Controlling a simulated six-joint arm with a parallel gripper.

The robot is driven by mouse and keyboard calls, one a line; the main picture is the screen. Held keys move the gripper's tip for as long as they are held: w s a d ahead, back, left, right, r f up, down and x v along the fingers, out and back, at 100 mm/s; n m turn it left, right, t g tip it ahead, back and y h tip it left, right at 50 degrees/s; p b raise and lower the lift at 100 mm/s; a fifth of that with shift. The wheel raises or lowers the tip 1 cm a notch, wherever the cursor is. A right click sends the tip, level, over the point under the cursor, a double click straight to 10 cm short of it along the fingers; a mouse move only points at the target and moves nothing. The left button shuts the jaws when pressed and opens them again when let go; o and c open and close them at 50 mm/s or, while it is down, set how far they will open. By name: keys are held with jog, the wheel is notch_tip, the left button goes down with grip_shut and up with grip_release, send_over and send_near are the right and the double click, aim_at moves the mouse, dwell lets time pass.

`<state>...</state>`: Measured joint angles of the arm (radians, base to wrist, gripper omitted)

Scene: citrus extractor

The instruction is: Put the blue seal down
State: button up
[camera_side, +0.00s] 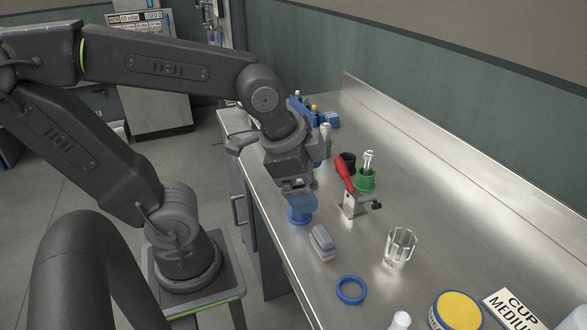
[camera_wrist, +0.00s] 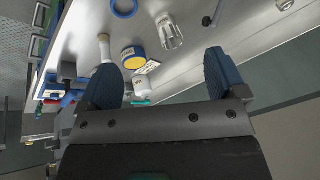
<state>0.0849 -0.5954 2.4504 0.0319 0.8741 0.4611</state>
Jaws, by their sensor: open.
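The blue seal, a blue ring (camera_side: 351,290), lies flat on the steel bench towards the front in the side view. It also shows at the top edge of the wrist view (camera_wrist: 124,8). My gripper (camera_side: 300,205) is above the bench's left edge, up and to the left of the ring and apart from it. In the wrist view my gripper (camera_wrist: 163,80) has its two blue fingers spread wide with nothing between them. In the side view the far finger is mostly hidden, and the blue shape at the fingers' lower end is hard to separate from them.
A grey block (camera_side: 322,243) and a clear fluted cup (camera_side: 399,248) stand near the ring. A red-handled clamp (camera_side: 345,175) and a green cup (camera_side: 366,179) stand further back. A yellow-topped tub (camera_side: 457,312) and a sign (camera_side: 513,308) are at front right.

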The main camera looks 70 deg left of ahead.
jog(key=n, duration=0.2)
jog(key=s+a+r+n, duration=0.1)
jog(key=n, duration=0.1)
jog(key=s+n, duration=0.1)
jog(key=n, duration=0.1)
jog(key=shift+a+r+t, duration=0.15)
jog(key=shift+a+t, duration=0.05)
jog(key=shift+t, duration=0.2)
